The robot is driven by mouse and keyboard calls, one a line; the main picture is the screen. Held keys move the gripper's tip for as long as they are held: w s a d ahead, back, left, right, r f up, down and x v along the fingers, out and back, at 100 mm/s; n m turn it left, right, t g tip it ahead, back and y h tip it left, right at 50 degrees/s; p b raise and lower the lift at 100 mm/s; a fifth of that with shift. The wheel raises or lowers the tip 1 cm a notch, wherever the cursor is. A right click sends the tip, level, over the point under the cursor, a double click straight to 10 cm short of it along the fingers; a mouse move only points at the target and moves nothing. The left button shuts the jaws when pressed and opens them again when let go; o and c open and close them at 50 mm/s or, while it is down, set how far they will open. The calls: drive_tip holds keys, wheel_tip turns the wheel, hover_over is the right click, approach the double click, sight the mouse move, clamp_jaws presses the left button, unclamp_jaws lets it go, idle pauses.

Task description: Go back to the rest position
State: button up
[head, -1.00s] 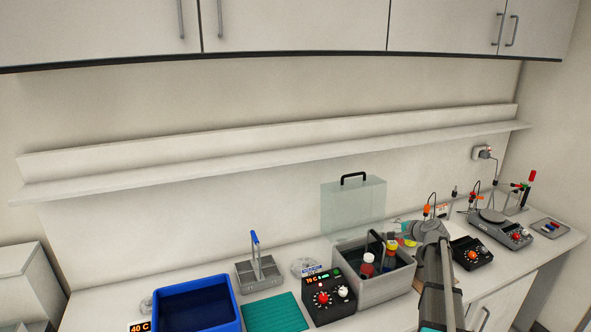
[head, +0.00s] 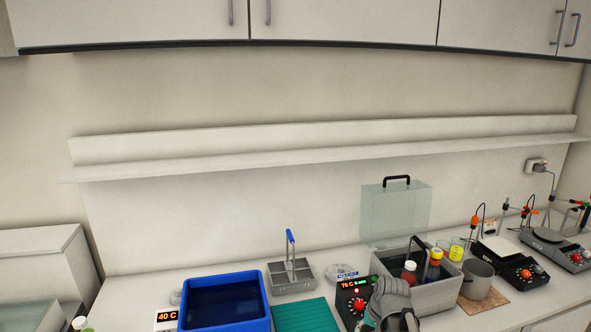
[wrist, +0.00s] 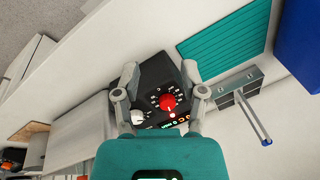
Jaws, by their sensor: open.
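My gripper (wrist: 160,74) is open and empty in the wrist view, its two fingers spread above the black control unit with a red knob (wrist: 168,102). Nothing is between the fingertips but the view of the unit and bench below. In the head view my grey wrist (head: 392,298) is at the bottom right of centre, in front of the grey water bath (head: 440,296), and the fingers cannot be made out there. The black control unit (head: 350,292) with a lit display stands left of the wrist, partly hidden by it.
The bath holds a red bottle with a white cap (head: 409,271) and a yellow-capped bottle (head: 434,264). A blue tub (head: 265,312), teal mat (head: 305,316) and grey caddy (head: 290,280) stand left. A grey beaker (head: 477,279) and hotplates stand right. The long wall shelf (head: 320,160) is empty.

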drive_tip(key=s+a+f+n+g+h+b, duration=0.1)
drive_tip(key=s+a+f+n+g+h, duration=0.1)
drive_tip(key=s, duration=0.6)
drive_tip(key=shift+a+f+n+b, duration=0.4)
drive_tip(key=shift+a+f, duration=0.1)
drive_tip(key=shift+f, duration=0.1)
drive_tip(key=shift+s, duration=0.15)
idle(0.6)
